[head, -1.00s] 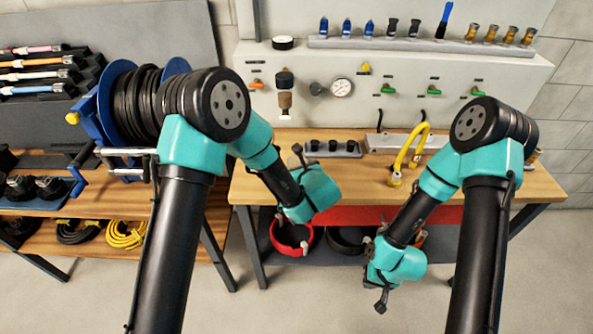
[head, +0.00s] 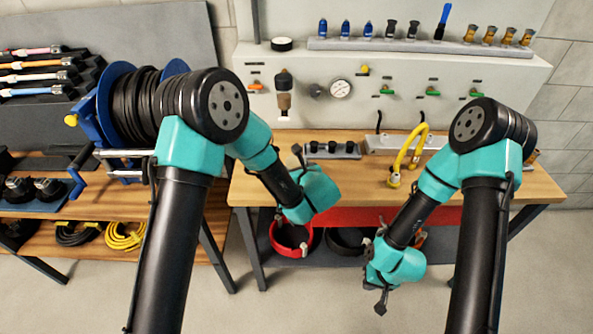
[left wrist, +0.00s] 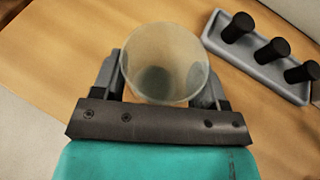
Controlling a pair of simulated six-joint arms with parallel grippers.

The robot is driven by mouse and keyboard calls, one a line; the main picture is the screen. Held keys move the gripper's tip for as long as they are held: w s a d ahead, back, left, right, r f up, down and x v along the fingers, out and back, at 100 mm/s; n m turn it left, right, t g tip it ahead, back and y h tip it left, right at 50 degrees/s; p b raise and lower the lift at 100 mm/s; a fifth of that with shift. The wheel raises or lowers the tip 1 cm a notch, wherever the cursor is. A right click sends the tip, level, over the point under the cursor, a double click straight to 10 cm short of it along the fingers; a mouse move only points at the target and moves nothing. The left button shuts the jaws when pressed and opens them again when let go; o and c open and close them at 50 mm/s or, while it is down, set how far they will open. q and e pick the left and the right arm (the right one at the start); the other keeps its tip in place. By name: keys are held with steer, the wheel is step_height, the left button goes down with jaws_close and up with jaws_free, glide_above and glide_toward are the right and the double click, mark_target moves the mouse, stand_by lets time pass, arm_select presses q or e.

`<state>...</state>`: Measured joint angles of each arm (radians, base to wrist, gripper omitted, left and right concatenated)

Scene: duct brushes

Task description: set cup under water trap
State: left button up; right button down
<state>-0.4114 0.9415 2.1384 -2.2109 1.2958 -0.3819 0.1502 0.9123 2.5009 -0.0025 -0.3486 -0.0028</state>
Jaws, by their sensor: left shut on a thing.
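A translucent, pale cup (left wrist: 165,48) is between the fingers of my left gripper (left wrist: 163,75), which is shut on it. I look into its open top from above in the left wrist view, with the wooden table around it. In the head view the cup and the left fingers are hidden behind my arm, whose teal wrist (head: 318,190) is at the table's left front. The water trap (head: 284,95), with a dark top and pale brownish bowl, hangs on the panel.
A grey rack (left wrist: 265,58) with black pegs stands right of the cup; it also shows in the head view (head: 345,155). A yellow hose (head: 413,145) stands on the table's right part. A gauge (head: 341,89) is on the panel. A red ring-shaped container (head: 273,243) is below the tabletop.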

mark_target(291, 159)
arm_select(q)
steer(key=shift+r, duration=0.4)
steer(key=shift+s+r, duration=0.2)
steer(key=shift+r, duration=0.45)
steer(key=shift+s+r, duration=0.2)
steer(key=shift+r, duration=0.4)
steer(key=s+r, duration=0.1)
steer(key=s, duration=1.4)
steer(key=shift+r, duration=0.2)
steer(key=shift+a, duration=0.1)
